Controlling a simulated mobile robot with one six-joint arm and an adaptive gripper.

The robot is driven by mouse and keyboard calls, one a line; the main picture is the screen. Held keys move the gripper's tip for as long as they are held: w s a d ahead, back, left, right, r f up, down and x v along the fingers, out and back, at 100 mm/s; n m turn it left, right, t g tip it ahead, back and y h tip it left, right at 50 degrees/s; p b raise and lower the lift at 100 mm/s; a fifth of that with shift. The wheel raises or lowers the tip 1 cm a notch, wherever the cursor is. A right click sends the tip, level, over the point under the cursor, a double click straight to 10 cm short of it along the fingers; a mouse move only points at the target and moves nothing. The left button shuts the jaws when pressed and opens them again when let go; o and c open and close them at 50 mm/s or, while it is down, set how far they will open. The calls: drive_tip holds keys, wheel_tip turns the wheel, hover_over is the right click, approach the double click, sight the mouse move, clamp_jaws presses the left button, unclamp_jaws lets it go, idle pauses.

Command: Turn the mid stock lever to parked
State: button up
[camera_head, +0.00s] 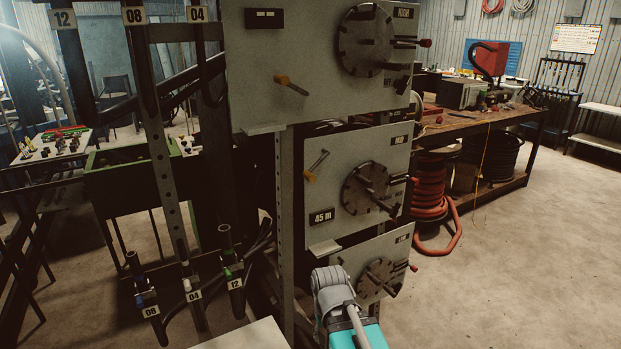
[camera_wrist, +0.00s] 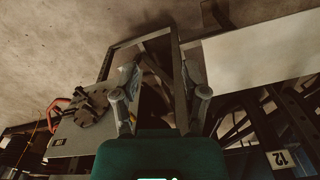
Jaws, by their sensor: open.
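The middle panel (camera_head: 335,222) carries a round dark disc (camera_head: 366,188) and a short lever with a yellow tip (camera_head: 316,166), slanting up to the right. A "45 m" plate sits below the lever. My gripper (camera_wrist: 160,80) is open in the wrist view, with its two fingers apart and no object clearly held between them. In the head view my arm's grey and teal end is low, in front of the bottom panel and below the middle one. The fingertips cannot be made out there. I cannot identify the yellow-tipped lever in the wrist view.
The upper panel (camera_head: 262,95) has a similar yellow-tipped lever (camera_head: 290,84) and disc. The bottom panel (camera_head: 350,258) has a disc (camera_head: 379,280) with a red-ended handle. A pale flat surface (camera_head: 245,338) lies at lower left. Hoses on numbered racks hang left; open floor lies right.

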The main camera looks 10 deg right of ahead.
drive_tip(key=shift+d, duration=0.15)
drive_tip(key=shift+o, duration=1.2)
drive_tip(key=shift+w, duration=0.1)
drive_tip(key=w+r+n+t+h+p, duration=0.1)
drive_tip(key=w+r+n+h+p, duration=0.7)
drive_tip(key=w+r+n, duration=0.5)
drive_tip(key=w+a+r+n+t+h+p, duration=0.2)
drive_tip(key=w+a+r+n+h, duration=0.2)
drive_tip(key=r, duration=0.5)
drive_tip(key=w+a+r+n+t+h+p, duration=0.2)
drive_tip(key=w+a+r+n+h, duration=0.2)
drive_tip(key=w+a+r, duration=0.3)
wheel_tip(320, 180, up, 2)
drive_tip(key=shift+w+a+r+h, duration=0.1)
drive_tip(key=shift+w+a+h, duration=0.2)
drive_tip(key=shift+a+h, duration=0.25)
drive_tip(key=shift+d, duration=0.15)
